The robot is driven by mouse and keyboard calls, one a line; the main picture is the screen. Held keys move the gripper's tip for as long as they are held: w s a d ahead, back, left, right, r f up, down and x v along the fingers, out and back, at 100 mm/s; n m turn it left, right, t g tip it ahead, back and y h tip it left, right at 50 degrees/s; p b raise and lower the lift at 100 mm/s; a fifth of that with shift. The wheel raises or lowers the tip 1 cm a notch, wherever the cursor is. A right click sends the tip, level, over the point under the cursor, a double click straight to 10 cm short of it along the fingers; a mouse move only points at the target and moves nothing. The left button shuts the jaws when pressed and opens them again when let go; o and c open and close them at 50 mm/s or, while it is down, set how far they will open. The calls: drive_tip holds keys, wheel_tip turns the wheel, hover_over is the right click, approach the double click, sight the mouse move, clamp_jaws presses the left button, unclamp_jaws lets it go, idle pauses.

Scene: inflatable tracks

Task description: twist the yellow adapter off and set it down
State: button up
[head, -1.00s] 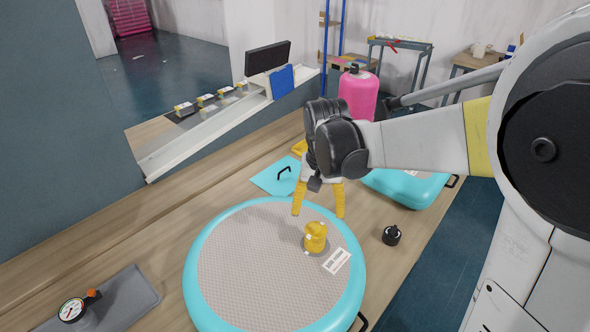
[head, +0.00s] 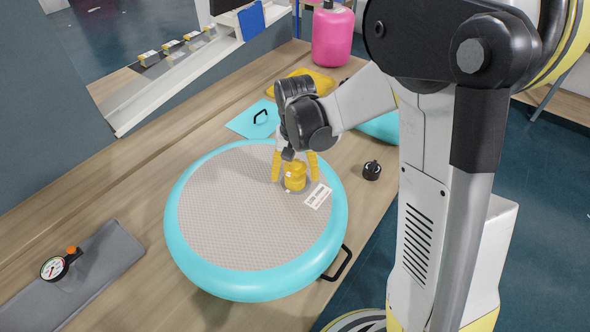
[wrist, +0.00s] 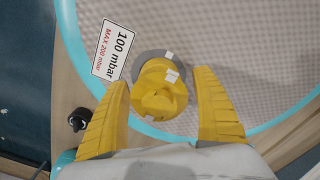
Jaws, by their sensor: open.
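The yellow adapter (head: 295,175) stands upright on the valve near the edge of the round turquoise inflatable (head: 230,215) with its grey top. In the wrist view the adapter (wrist: 160,90) shows white marks, with part of a grey valve ring (wrist: 150,58) around its base. My gripper (head: 294,168) has yellow ribbed fingers and is open. In the wrist view my gripper (wrist: 163,112) has one finger on each side of the adapter, with a gap on both sides. The exact height of the fingertips over the surface is hard to tell.
A black cap (head: 372,170) lies on the wooden table (head: 140,180) right of the inflatable. A pressure label (head: 318,196) sits beside the adapter. A gauge (head: 56,266) rests on a grey mat (head: 105,265). A pink cylinder (head: 333,38) stands behind.

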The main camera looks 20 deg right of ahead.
sight(295, 163)
drive_tip(key=c, duration=1.3)
drive_tip(key=shift+r, duration=0.1)
drive_tip(key=shift+r+p, duration=1.8)
drive_tip(key=shift+r, duration=0.6)
